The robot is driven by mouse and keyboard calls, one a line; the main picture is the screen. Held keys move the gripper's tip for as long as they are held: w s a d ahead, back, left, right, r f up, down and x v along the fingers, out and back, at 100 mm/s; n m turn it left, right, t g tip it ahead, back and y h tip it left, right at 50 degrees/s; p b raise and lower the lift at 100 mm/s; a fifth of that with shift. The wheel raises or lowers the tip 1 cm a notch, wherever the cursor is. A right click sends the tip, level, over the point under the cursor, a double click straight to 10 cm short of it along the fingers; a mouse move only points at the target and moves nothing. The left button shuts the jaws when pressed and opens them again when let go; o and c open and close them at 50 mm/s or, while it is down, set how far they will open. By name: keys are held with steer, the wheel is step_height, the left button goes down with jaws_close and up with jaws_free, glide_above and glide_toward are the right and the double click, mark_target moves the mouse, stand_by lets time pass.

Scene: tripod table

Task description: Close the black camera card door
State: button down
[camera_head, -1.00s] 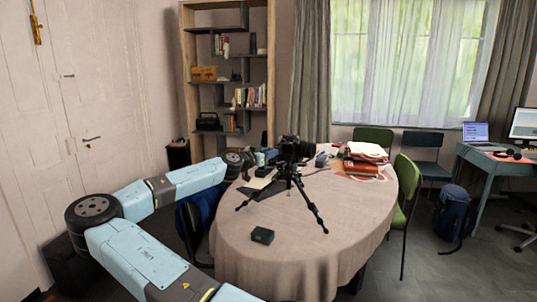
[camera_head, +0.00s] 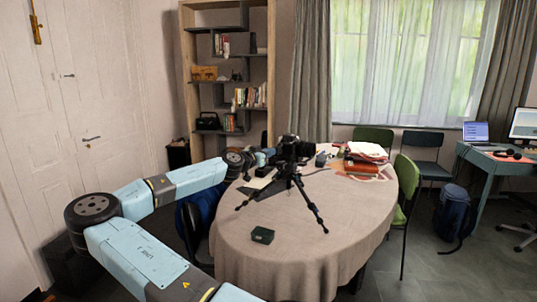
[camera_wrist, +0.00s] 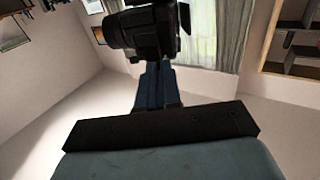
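The black camera (camera_head: 297,147) sits on a small black tripod (camera_head: 289,184) on the round table (camera_head: 330,239). My gripper (camera_head: 270,154) is at the left side of the camera, very close to it. In the wrist view the dark camera (camera_wrist: 151,25) fills the top middle. There my gripper (camera_wrist: 156,66) shows its blue fingers together at the middle of a dark bar, tips just below the camera. Whether they touch it I cannot tell. The card door cannot be made out in either view.
A small dark green box (camera_head: 262,235) lies on the table's front. Papers and a red-brown stack of books (camera_head: 365,166) lie at the back right. Chairs stand around the table, including a green one (camera_head: 405,187). The front right of the tabletop is clear.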

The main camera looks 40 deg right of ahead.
steer(key=shift+s, duration=0.1)
steer(key=s+d+n+t+y, duration=0.3)
steer(key=d+n+t+y, duration=0.1)
steer(key=n+t+y, duration=0.3)
steer(key=s+d+n+t+y, duration=0.3)
steer(key=d+n+t+y, duration=0.2)
steer(key=n+t+y, duration=0.3)
steer(key=n+y, duration=0.2)
steer(key=y, duration=0.1)
steer(key=shift+s+y, duration=0.35)
steer(key=shift+y, duration=0.05)
stand_by(1.0)
steer(key=shift+d, duration=0.25)
stand_by(0.5)
steer(key=c, duration=1.3)
jaws_free()
